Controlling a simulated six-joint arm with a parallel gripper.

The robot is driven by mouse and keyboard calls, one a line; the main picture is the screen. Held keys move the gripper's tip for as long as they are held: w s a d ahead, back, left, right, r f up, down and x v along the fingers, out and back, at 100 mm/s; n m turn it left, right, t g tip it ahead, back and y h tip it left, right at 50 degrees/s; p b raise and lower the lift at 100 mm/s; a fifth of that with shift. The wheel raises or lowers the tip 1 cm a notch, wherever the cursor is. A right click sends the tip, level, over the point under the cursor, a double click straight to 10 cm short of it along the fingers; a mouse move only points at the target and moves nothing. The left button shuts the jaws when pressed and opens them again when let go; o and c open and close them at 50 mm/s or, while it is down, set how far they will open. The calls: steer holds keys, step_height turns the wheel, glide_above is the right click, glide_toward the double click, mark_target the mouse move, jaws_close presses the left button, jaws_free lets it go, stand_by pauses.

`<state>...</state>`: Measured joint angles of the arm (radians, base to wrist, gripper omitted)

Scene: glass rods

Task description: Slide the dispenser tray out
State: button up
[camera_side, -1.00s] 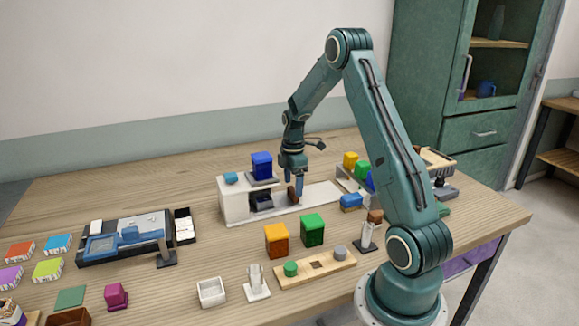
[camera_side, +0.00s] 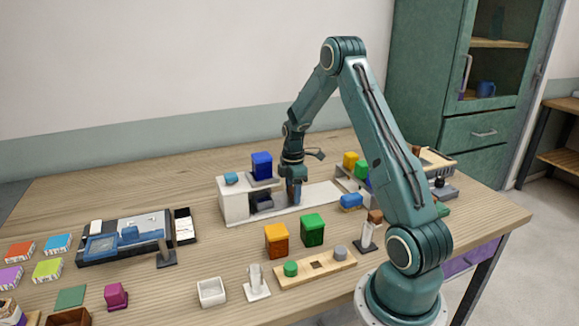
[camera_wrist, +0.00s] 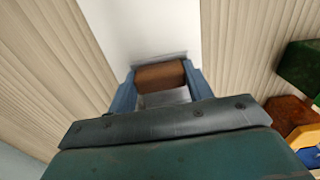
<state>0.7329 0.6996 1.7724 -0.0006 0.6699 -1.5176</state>
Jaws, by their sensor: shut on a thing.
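The white dispenser (camera_side: 234,203) stands at the back middle of the table, with a dark opening in its front. A long white base strip (camera_side: 321,196) runs from it to the right. The dispenser tray (camera_side: 263,201) shows grey in that opening. My gripper (camera_side: 294,200) is lowered over the strip just right of the opening. In the wrist view its two blue fingers (camera_wrist: 160,82) are shut on a brown handle (camera_wrist: 160,75), one finger on each side. A grey part of the tray (camera_wrist: 166,97) shows behind the handle. The fingers hide most of the handle in the side view.
A blue block (camera_side: 262,164) sits on top of the dispenser. An orange block (camera_side: 277,240) and a green block (camera_side: 313,229) stand in front, near a wooden board (camera_side: 305,273).

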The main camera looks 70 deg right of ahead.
mark_target(333, 190)
steer(key=s+d, duration=1)
steer(key=shift+s+d, duration=0.2)
steer(key=o, duration=1.4)
steer(key=shift+r, duration=0.1)
step_height(333, 190, up, 14)
steer(key=shift+f, duration=0.15)
